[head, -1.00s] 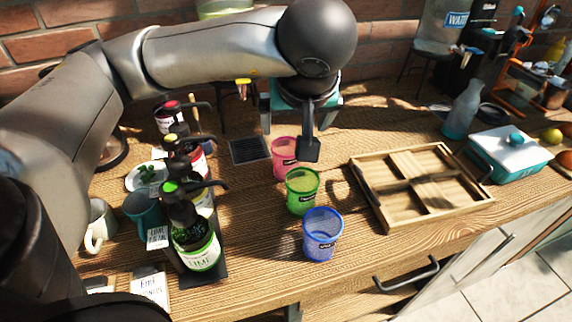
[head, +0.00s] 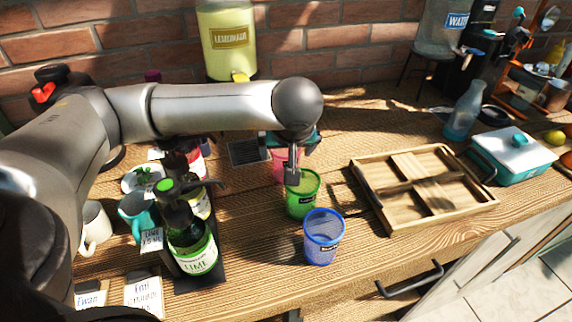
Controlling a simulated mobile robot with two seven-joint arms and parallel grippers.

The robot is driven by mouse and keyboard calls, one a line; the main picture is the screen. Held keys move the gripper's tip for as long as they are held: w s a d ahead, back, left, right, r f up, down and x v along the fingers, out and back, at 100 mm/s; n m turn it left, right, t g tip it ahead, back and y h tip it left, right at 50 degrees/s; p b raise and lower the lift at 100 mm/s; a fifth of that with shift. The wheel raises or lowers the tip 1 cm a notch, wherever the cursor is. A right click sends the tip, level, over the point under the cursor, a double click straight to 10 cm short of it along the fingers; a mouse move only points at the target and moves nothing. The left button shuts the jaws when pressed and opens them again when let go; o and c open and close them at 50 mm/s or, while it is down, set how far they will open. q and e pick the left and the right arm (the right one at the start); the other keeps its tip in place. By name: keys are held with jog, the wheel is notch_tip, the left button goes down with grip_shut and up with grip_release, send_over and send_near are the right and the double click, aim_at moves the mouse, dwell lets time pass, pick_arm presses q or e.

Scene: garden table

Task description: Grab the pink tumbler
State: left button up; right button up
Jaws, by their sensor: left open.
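The pink tumbler (head: 278,164) stands upright on the wooden table behind the green tumbler (head: 303,203). My left gripper (head: 285,165) is over it, pointing down and open. One finger shows in front of the pink tumbler's right part, and its tip is close to the green tumbler's rim. The other finger is hard to make out. Much of the pink tumbler is hidden behind the gripper and the green tumbler, so I cannot tell whether a finger touches it. My right gripper is not in view.
A blue tumbler (head: 323,237) stands in front of the green one. A wooden divided tray (head: 385,212) lies to the right. Syrup bottles with pumps, including a lime one (head: 193,247), stand to the left. A lemonade dispenser (head: 228,42) is at the back wall.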

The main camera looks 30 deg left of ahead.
pick_arm(q)
jog(key=shift+w+f, duration=0.1)
jog(key=shift+f, duration=0.05)
grip_shut()
dwell(0.8)
